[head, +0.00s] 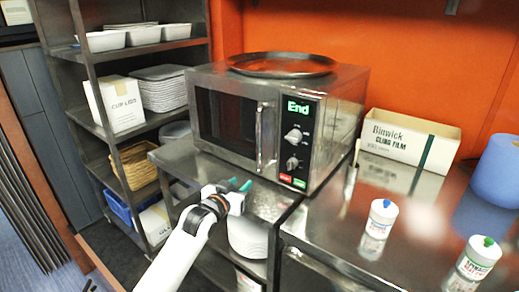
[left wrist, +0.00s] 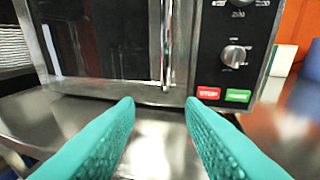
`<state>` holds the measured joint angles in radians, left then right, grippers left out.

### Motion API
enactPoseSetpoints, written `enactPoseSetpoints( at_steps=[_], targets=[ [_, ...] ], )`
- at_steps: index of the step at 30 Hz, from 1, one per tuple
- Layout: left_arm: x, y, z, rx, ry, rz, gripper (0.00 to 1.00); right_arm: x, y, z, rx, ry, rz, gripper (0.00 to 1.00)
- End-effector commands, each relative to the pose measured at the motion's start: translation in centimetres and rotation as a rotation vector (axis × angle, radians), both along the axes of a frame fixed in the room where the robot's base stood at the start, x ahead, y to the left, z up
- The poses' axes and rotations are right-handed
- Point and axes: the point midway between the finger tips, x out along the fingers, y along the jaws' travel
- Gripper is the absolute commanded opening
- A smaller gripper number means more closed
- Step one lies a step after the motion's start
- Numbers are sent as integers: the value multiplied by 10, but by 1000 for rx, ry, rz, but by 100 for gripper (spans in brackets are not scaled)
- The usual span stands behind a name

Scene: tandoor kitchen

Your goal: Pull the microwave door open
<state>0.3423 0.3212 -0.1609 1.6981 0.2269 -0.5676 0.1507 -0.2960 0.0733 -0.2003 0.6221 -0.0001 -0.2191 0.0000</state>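The microwave (head: 217,74) is a steel box on the metal counter, with its dark-windowed door (head: 227,121) shut. The door's vertical bar handle (head: 260,137) is at the door's right side, beside the black control panel showing "End". My left gripper (head: 238,185) is in front of and below the door, apart from the handle. In the left wrist view its two teal fingers (left wrist: 158,125) are spread with nothing between them, and the handle (left wrist: 167,45) stands beyond them, its top cut off. My right gripper is in neither view.
A round dark tray (head: 283,64) lies on top of the microwave. A cling film box (head: 408,138), a blue roll (head: 497,172) and two white shakers (head: 379,218) stand on the right counter. A shelf rack (head: 95,100) with boxes and plates stands at left.

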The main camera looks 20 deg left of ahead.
Motion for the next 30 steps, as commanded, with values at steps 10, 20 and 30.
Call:
enactPoseSetpoints(
  at_steps=[10, 20, 30],
  targets=[
    [14, -7, 86, -21, -157, -31, 36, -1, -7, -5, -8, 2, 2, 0],
    [72, -16, 85, -22, -155, -30, 36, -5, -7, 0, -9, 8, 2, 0],
    [113, -23, 84, -21, -155, -31, 36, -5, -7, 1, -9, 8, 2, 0]
  ],
)
